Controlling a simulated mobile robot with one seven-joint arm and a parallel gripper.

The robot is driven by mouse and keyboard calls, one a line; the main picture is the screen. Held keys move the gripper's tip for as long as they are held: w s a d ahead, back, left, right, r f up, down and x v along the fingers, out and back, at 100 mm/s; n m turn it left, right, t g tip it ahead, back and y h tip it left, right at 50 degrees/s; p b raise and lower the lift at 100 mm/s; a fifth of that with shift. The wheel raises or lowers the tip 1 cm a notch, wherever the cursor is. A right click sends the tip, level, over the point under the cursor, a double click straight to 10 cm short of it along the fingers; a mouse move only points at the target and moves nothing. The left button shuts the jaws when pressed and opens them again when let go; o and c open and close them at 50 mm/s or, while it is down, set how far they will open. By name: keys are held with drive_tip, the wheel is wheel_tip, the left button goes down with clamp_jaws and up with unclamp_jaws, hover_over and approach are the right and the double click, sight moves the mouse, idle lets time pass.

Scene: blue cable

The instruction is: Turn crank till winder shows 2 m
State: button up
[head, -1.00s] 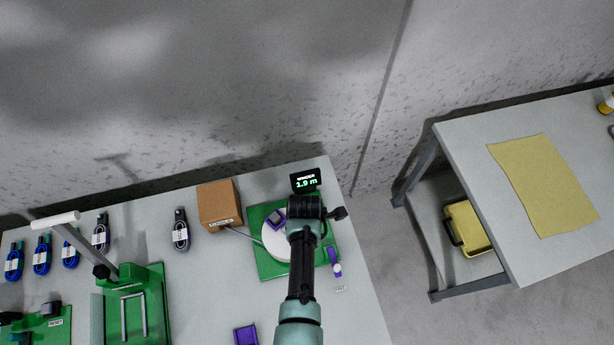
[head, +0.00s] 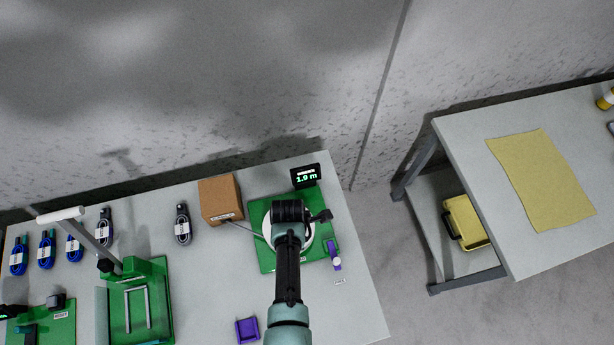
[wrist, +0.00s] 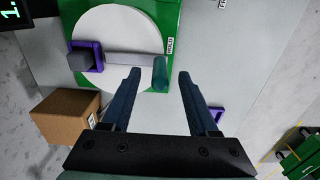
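The winder is a white disc (wrist: 118,45) on a green base (head: 262,258). Its display (head: 305,176) seems to read 1.9 m; only "1." shows in the wrist view. A grey crank arm (wrist: 130,60) crosses the disc from a purple bracket (wrist: 98,56) to a teal handle (wrist: 160,74). My gripper (wrist: 159,80) is open, with one finger on either side of the handle in the wrist view. I cannot tell whether the fingers are down around it or above it. In the head view my wrist covers the disc's middle and hides the handle.
A cardboard box (head: 220,199) stands left of the winder. A purple lever (head: 333,254) sits at the base's right edge. A purple holder (head: 247,330) lies nearer the front. Coiled cables (head: 182,225) and a green press-like fixture (head: 150,300) are further left.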

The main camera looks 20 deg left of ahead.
wheel_tip(320, 180, up, 3)
drive_tip(key=p, duration=0.3)
drive_tip(key=shift+r, duration=0.15)
drive_tip(key=shift+r+p, duration=0.4)
drive_tip(key=shift+r, duration=1.95)
